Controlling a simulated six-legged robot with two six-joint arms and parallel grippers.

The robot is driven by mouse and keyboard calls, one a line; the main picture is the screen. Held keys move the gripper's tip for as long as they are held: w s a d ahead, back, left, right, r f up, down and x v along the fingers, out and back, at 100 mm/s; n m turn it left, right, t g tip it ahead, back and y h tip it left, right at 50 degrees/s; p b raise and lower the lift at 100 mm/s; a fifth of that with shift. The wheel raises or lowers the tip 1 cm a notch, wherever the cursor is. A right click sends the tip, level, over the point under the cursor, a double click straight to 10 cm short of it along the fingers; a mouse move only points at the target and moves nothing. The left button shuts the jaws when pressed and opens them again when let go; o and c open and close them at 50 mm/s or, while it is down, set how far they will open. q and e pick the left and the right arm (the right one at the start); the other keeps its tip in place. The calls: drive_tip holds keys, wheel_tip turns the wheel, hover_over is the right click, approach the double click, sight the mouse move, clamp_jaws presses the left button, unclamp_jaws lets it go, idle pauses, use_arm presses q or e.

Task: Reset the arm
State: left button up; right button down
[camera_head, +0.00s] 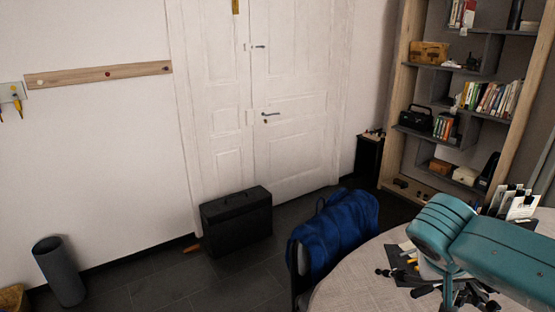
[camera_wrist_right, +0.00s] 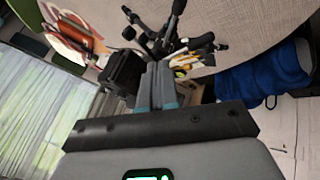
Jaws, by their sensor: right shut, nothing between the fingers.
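My teal right arm (camera_head: 490,250) comes in from the right edge of the head view, above the round table (camera_head: 350,290). Its gripper is mostly hidden behind the arm there. In the right wrist view, the two fingers of my right gripper (camera_wrist_right: 160,72) lie side by side, shut and empty. A black tripod-like stand (camera_wrist_right: 150,40) appears just beyond the fingertips; I cannot tell whether they touch it. Dark legs also show under the arm in the head view (camera_head: 465,296). My left gripper is not in view.
A blue bag (camera_head: 340,228) is beside the table, near a chair. A black case (camera_head: 237,222) stands before the white door (camera_head: 295,110). A grey bin (camera_head: 59,270) is at the lower left. Shelves (camera_head: 455,100) stand at the right.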

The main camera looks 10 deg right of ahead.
drive_tip(key=w+a+f+n+g+y, duration=0.1)
drive_tip(key=w+a+f+n+y, duration=0.2)
drive_tip(key=a+f, duration=0.75)
drive_tip(key=a+f+n+y, duration=0.35)
drive_tip(key=a+f, duration=0.35)
drive_tip(key=f, duration=0.7)
drive_tip(key=s+a+f+m+y, duration=0.1)
drive_tip(key=s+a+f+y, duration=0.1)
drive_tip(key=s+a+f, duration=0.3)
drive_tip(key=s+a+f+m+y, duration=0.1)
drive_tip(key=s+a+f, duration=0.4)
drive_tip(key=f, duration=0.6)
drive_tip(key=shift+a+g+y, duration=0.3)
drive_tip(key=shift+a+y, duration=0.15)
drive_tip(key=shift+y, duration=0.4)
drive_tip(key=c, duration=1.5)
unclamp_jaws()
drive_tip(key=shift+s+a+f, duration=0.1)
drive_tip(key=shift+s+f, duration=0.9)
drive_tip(key=shift+s, duration=0.15)
drive_tip(key=shift+w, duration=0.1)
drive_tip(key=shift+m, duration=0.25)
